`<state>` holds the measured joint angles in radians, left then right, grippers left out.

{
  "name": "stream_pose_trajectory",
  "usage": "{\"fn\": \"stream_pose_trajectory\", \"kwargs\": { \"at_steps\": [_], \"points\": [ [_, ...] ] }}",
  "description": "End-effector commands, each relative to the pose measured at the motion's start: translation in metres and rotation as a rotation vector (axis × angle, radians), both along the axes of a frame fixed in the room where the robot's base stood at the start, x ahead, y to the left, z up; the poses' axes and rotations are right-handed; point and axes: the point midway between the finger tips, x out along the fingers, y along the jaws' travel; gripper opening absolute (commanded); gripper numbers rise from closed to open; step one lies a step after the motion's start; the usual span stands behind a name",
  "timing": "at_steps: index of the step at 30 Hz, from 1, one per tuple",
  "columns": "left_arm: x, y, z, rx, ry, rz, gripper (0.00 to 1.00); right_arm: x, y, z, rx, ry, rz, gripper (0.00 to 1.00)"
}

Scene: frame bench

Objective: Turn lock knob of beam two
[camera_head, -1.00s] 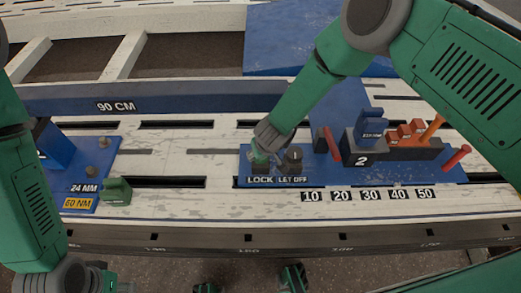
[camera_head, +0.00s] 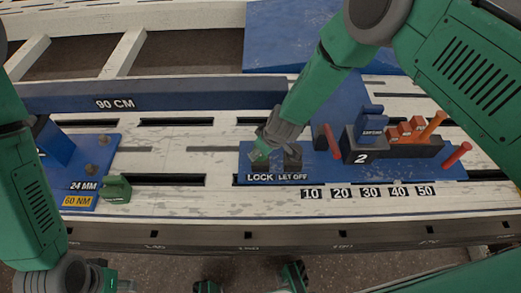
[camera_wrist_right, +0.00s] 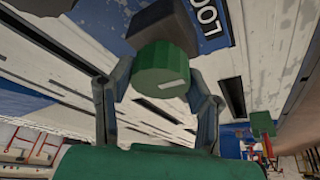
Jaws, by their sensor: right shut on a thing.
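Beam two's blue plate (camera_head: 400,172) carries a dark block marked 2 (camera_head: 361,158). At the plate's left end are the LOCK label (camera_head: 260,177) and a dark LET OFF knob (camera_head: 293,158). My right gripper (camera_head: 266,150) is at the lock knob, largely hiding it in the head view. In the right wrist view the green round lock knob (camera_wrist_right: 160,70) with a white mark is between the fingers of my right gripper (camera_wrist_right: 157,82), which is shut on it. A dark base (camera_wrist_right: 165,22) is behind the knob. My left gripper (camera_head: 113,281) is low at the bottom left, partly cut off.
A second blue plate (camera_head: 105,150) with a green block (camera_head: 116,188) and 24 MM and 60 NM labels is at the left. A blue 90 CM beam (camera_head: 180,97) runs behind. A red handle (camera_head: 457,154) sticks out at right. The slotted white bench (camera_head: 180,205) has free room between the plates.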

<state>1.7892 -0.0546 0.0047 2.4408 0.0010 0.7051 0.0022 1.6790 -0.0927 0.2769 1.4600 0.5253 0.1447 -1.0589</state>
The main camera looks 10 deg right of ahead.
Motion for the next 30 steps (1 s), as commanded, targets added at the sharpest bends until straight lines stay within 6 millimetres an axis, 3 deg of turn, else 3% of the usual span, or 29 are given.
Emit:
{"fn": "stream_pose_trajectory", "kwargs": {
  "at_steps": [6, 7, 8, 9, 20, 23, 30],
  "points": [
    [0.0, 0.0, 0.0, 0.0, 0.0, 0.0, 0.4, 0.007, 0.0, 0.004, 0.0, -0.016, -0.003, 0.15],
    [0.0, 0.0, 0.0, 0.0, 0.0, 0.0, 0.4, 0.007, 0.001, 0.004, 0.0, -0.016, -0.003, 0.51],
    [0.0, 0.0, 0.0, 0.0, 0.0, 0.0, 0.4, 0.007, 0.001, 0.004, 0.0, -0.016, -0.003, 0.62],
    [0.0, 0.0, 0.0, 0.0, 0.0, 0.0, 0.4, 0.006, 0.0, 0.004, 0.0, -0.014, -0.002, 0.65],
    [-0.002, 0.0, 0.001, 0.0, -0.003, 0.0, 0.4, 0.001, -0.001, 0.006, 0.0, -0.006, -0.002, 0.65],
    [-0.002, 0.0, 0.001, 0.0, -0.003, 0.0, 0.4, -0.002, -0.003, 0.017, -0.001, -0.006, -0.001, 0.65],
    [-0.002, 0.0, 0.001, 0.0, -0.003, 0.0, 0.4, -0.017, -0.014, 0.065, 0.0, -0.009, 0.0, 0.65]
  ]
}}
